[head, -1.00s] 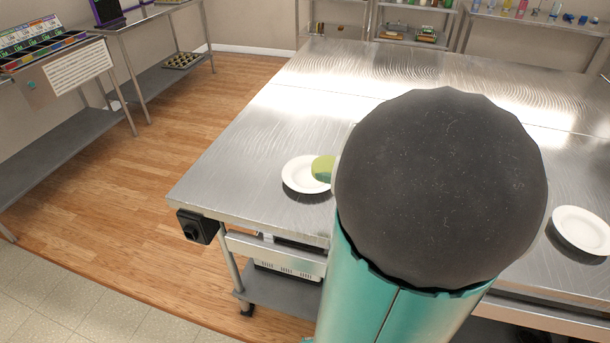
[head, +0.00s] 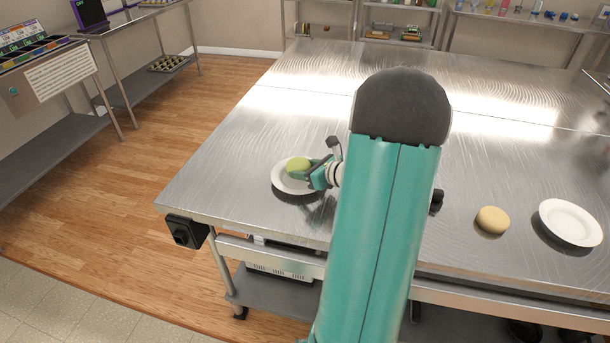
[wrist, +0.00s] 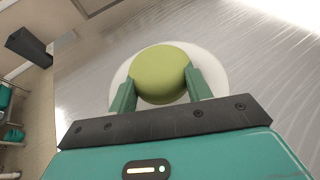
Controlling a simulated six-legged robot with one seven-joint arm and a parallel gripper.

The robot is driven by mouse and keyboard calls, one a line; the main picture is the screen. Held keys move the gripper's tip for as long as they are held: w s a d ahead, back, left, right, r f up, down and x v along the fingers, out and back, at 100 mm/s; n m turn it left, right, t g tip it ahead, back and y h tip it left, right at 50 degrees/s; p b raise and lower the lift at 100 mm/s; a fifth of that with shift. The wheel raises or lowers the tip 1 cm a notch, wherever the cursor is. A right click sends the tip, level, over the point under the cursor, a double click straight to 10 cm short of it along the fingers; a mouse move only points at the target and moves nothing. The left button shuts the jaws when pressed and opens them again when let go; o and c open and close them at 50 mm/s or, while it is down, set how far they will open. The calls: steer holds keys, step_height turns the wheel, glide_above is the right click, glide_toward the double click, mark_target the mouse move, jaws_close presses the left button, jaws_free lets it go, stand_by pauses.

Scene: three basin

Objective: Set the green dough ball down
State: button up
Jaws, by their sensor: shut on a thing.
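The green dough ball (head: 298,165) is a flattened yellow-green ball over the left white plate (head: 291,186) on the steel table. My gripper (head: 308,175) is shut on it from the right side. In the wrist view the green dough ball (wrist: 160,74) sits between the two green fingers of my gripper (wrist: 158,92), with the white plate (wrist: 215,72) behind it. I cannot tell whether the ball touches the plate. My arm hides part of the table to the right.
A tan dough ball (head: 492,220) lies bare on the steel table (head: 270,130), beside a second, empty white plate (head: 570,222) at the right. The table's left edge is close to the left plate. The table's far part is clear.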

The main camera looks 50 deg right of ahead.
steer(key=shift+s+f, duration=0.1)
steer(key=shift+f, duration=1)
steer(key=shift+f, duration=0.2)
steer(key=o, duration=1)
